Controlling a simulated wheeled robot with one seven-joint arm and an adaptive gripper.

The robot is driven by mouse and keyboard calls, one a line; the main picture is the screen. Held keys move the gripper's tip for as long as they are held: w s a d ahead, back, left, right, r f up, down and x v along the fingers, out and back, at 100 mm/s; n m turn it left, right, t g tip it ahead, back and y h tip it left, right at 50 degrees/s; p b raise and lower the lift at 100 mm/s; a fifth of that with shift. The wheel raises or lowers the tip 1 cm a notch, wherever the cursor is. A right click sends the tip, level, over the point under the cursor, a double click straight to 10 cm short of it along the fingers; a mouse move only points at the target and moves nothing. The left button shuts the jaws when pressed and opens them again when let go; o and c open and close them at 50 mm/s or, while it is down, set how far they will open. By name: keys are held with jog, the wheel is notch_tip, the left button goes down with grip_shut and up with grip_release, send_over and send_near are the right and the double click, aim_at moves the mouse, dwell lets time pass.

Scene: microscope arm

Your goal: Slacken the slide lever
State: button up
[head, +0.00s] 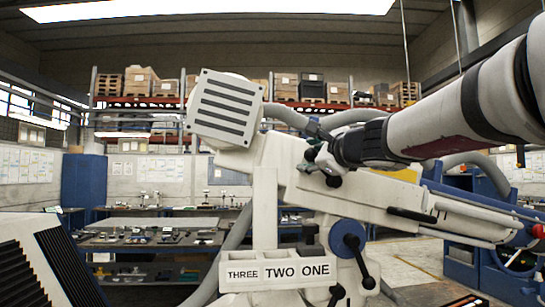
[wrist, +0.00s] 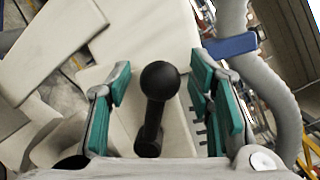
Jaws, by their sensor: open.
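In the wrist view a black lever (wrist: 150,125) with a round ball end stands on a pale surface. My gripper (wrist: 161,72) is open around it, one teal-padded finger on each side, with gaps between pads and lever. In the head view my gripper (head: 322,160) is at the upper part of the white microscope arm (head: 282,175), among small dark knobs. It partly hides the lever there, and I cannot tell the lever apart from my fingers. Which lever is the slide lever is not marked in view.
A boxy grey-slatted head (head: 224,107) is to the left. A grey hose (wrist: 262,80) runs right of my gripper.

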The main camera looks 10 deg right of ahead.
grip_shut()
jog(key=shift+d, duration=0.1)
jog(key=d+m, duration=0.1)
jog(key=d+r+m+b, duration=0.1)
jog(key=m, duration=0.1)
jog(key=shift+r+t, duration=0.25)
jog(key=shift+t, duration=0.05)
jog(key=d+m+t+h+b, duration=0.1)
jog(key=d+m+b, duration=0.2)
jog(key=d+m, duration=0.3)
jog(key=shift+d+r+m+t+h, duration=0.25)
jog(key=shift+r+m+t, duration=0.2)
jog(key=shift+m, duration=1.55)
grip_release()
